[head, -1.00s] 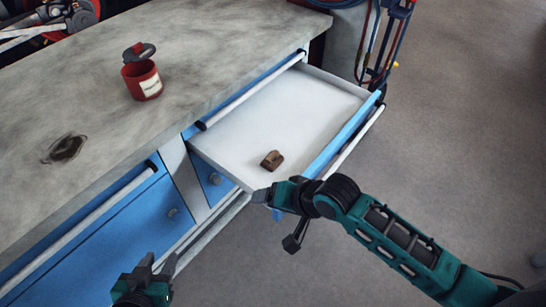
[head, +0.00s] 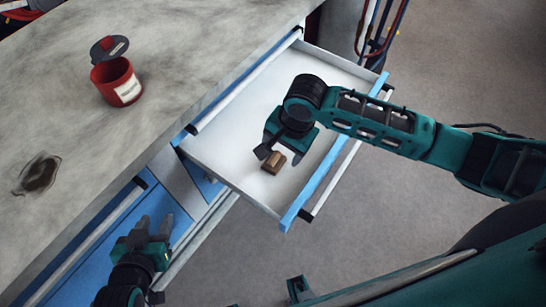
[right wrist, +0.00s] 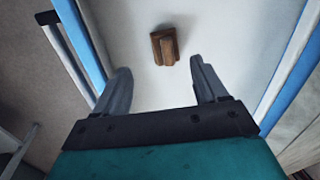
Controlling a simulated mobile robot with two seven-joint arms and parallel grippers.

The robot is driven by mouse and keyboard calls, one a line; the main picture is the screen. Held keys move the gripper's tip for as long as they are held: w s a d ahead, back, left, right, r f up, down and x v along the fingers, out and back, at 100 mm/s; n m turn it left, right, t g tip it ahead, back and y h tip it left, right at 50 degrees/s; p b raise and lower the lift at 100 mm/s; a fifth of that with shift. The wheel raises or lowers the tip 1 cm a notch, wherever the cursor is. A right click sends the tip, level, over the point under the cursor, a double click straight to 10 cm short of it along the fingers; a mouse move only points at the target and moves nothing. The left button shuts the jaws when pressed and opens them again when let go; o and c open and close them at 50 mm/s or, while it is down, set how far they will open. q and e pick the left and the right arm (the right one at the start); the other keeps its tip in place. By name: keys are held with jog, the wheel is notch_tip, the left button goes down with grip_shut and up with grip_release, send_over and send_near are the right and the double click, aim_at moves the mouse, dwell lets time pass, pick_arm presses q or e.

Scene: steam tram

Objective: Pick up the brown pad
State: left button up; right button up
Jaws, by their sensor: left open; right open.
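The brown pad (head: 273,162) is a small brown block lying on the white floor of the open drawer (head: 233,150). In the right wrist view the pad (right wrist: 165,46) lies beyond and between the open fingertips, not touched by them. My right gripper (head: 277,153) is open and empty over the drawer, close to the pad; in the right wrist view its two fingers (right wrist: 160,85) are spread wide. My left gripper (head: 154,228) is open and empty in front of the blue cabinet, left of the drawer.
The drawer has blue edges and a front wall (head: 325,185) with a rail handle. Grey floor is clear to the right.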

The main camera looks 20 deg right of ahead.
send_over(274, 163)
jog(key=s, duration=0.1)
jog(key=f, duration=0.2)
jog(key=d+f, duration=0.1)
jog(key=f, duration=0.1)
jog(key=shift+s+b, duration=0.1)
jog(key=shift+b, duration=0.25)
jog(key=f, duration=0.1)
jog(key=f+b, duration=0.1)
jog(key=f, duration=0.1)
jog(key=w+f, duration=0.1)
jog(key=shift+a+f, duration=0.2)
jog(key=shift+a, duration=0.1)
jog(key=shift+w+f, duration=0.1)
jog(key=shift+f, duration=0.1)
jog(key=shift+c, duration=0.3)
jog(key=c, duration=1.1)
jog(key=shift+c, duration=0.2)
notch_tip(274, 163, up, 20)
jog(key=p, duration=0.4)
